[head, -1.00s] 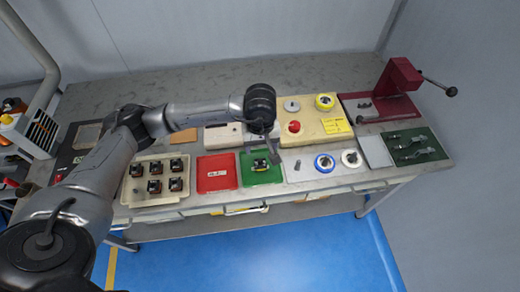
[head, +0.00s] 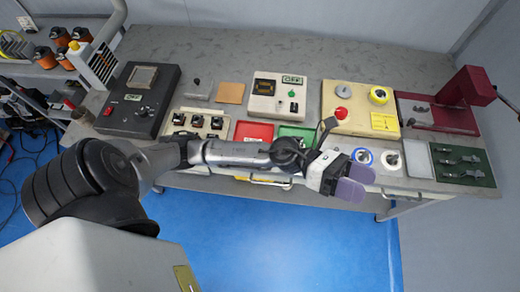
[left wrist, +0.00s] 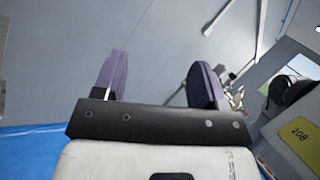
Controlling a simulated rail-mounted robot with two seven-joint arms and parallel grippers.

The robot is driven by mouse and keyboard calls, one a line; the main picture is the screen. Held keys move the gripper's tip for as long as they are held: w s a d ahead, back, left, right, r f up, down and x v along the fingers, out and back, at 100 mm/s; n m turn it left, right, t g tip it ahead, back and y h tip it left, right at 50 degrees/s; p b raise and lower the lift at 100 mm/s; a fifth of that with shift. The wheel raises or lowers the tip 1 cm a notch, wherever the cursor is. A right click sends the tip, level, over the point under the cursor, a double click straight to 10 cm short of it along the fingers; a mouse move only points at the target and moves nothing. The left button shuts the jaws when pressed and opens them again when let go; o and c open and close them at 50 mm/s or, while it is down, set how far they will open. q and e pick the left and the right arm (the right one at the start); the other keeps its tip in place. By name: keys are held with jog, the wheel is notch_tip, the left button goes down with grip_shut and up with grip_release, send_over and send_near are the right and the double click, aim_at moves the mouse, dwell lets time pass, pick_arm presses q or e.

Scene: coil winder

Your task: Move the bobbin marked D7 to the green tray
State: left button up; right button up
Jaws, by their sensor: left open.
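The green tray (head: 297,131) lies on the bench, its front part hidden behind my left arm. The red tray (head: 254,131) is just left of it. A beige tray (head: 172,131) further left holds several dark bobbins (head: 198,121); no D7 mark is readable. My left gripper (head: 357,181) is in front of the bench's front edge, right of the green tray, with purple fingers apart and nothing between them. The left wrist view shows its open fingers (left wrist: 157,85) against a grey wall. My right gripper is not in view.
A beige panel with a red button (head: 342,116), a maroon press (head: 468,90) and a dark green tool mat (head: 463,163) are at right. Blue floor (head: 290,240) is clear in front.

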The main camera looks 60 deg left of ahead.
pick_arm(q)
jog(key=a+f+n+t+y, duration=0.2)
jog(key=a+f+n+y, duration=0.4)
jog(key=n, duration=0.5)
jog(key=s+a+f+n+t+y, duration=0.1)
jog(key=a+f+n+t+y, duration=0.15)
jog(key=n+y, duration=0.6)
jog(key=a+f+n+t+y, duration=0.2)
jog(key=a+f+n+y, duration=0.3)
jog(key=n, duration=0.8)
jog(key=s+f+n+g, duration=0.4)
jog(key=s+f+g, duration=0.2)
jog(key=s, duration=0.3)
jog(key=s+a+f+n+g, duration=0.1)
jog(key=s+f+n+g, duration=0.3)
jog(key=s, duration=0.6)
notch_tip(320, 180, down, 3)
jog(key=shift+r+g, duration=0.2)
jog(key=shift+g, duration=1.05)
